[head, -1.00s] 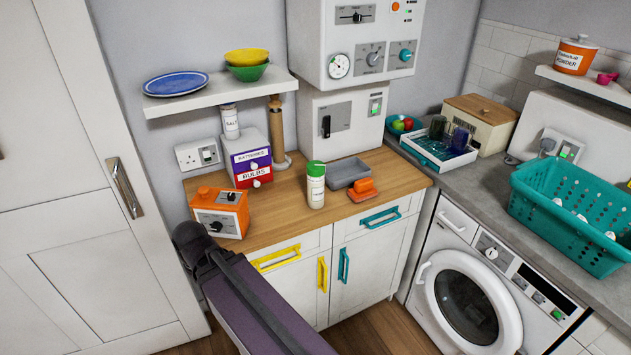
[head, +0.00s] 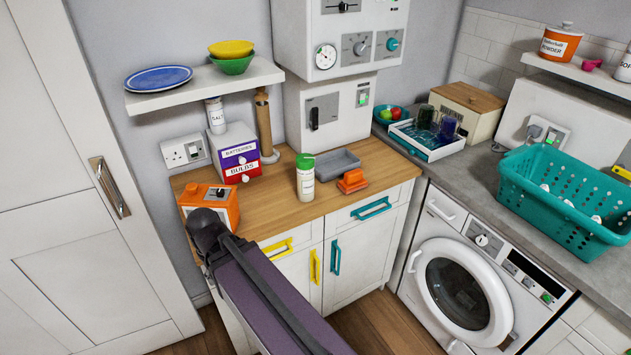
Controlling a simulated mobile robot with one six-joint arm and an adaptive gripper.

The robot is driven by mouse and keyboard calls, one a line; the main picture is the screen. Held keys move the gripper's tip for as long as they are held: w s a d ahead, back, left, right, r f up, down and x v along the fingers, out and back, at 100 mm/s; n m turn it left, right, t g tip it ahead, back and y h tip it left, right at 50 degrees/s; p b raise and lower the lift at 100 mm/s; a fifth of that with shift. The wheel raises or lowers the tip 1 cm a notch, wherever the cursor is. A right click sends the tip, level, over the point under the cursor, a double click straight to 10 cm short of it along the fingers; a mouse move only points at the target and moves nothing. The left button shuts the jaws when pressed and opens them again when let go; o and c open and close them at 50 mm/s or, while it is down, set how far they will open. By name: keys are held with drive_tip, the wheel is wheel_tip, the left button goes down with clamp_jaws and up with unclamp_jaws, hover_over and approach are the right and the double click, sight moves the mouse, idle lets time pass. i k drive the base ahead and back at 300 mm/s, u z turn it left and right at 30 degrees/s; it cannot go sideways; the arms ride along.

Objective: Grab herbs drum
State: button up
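A white drum with a green lid (head: 305,178), which looks like the herbs drum, stands upright on the wooden worktop (head: 278,212). Its label is too small to read. Nothing touches it. My purple arm (head: 262,300) comes in from the bottom. Its dark joint (head: 207,229) is in front of the worktop's left front, left of the drum and overlapping an orange box in the picture. My gripper is not visible.
An orange box with a dial (head: 226,200) and stacked drawers (head: 235,152) stand left of the drum. A shelf (head: 265,76) hangs above the left side.

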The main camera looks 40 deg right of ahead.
sight(306, 179)
drive_tip(key=z, duration=0.25)
drive_tip(key=k, duration=1.7)
drive_tip(key=u, duration=0.35)
drive_tip(key=i, duration=1)
